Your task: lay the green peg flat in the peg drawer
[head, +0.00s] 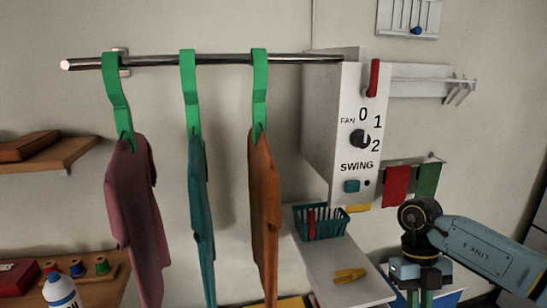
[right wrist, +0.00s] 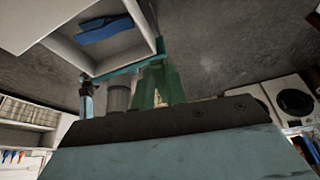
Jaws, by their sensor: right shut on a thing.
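My right gripper (head: 420,285) is at the lower right of the head view, pointing down. In the right wrist view it is shut on the green peg (right wrist: 158,86), which sticks out past the dark gripper body. A white open-topped box (right wrist: 152,22), which looks like the peg drawer, shows at the upper left of that view with a blue peg (right wrist: 103,28) lying in it. The green peg appears beside the box wall; I cannot tell whether they touch. My left gripper is not in view.
A white shelf (head: 325,268) left of my right gripper holds a yellow peg (head: 350,275) and a teal basket (head: 325,228). A fan control box (head: 350,100) stands above. Clothes hang by green hangers (head: 188,90) from a metal rail (head: 220,59).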

